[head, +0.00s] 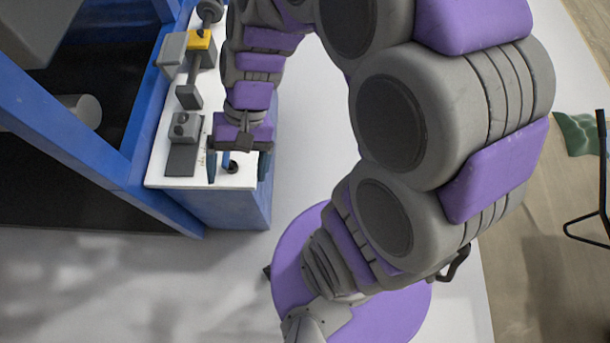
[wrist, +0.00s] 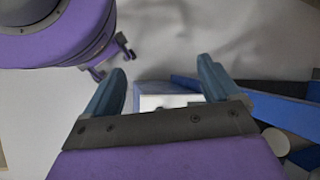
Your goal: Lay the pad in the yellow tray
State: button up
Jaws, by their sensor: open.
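My gripper (head: 238,168) hangs over the near right end of the white bench top, with its two blue fingers spread apart. In the wrist view my gripper (wrist: 163,78) is open and I see nothing held in it. A small dark round piece (head: 232,168) stands on the bench between the fingers in the head view, with a small blue piece (head: 226,157) beside it. I cannot tell whether either is the pad. I make out no yellow tray; the only yellow is a small block (head: 203,40) farther back on the bench.
The bench's white top (head: 154,172) sits on a blue base (head: 232,210). Grey fixtures (head: 183,140) stand on its left side. A blue machine frame (head: 70,125) with a pale roller (head: 82,110) borders it on the left. Pale floor (head: 120,285) lies open in front.

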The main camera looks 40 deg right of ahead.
jog(key=s+d+r+n+t+h, duration=0.1)
jog(key=s+d+r+n+h, duration=0.2)
jog(key=s+d+h, duration=0.2)
jog(key=shift+s+d+n+h, duration=0.35)
jog(key=shift+s+d, duration=1.25)
jog(key=shift+s, duration=1.2)
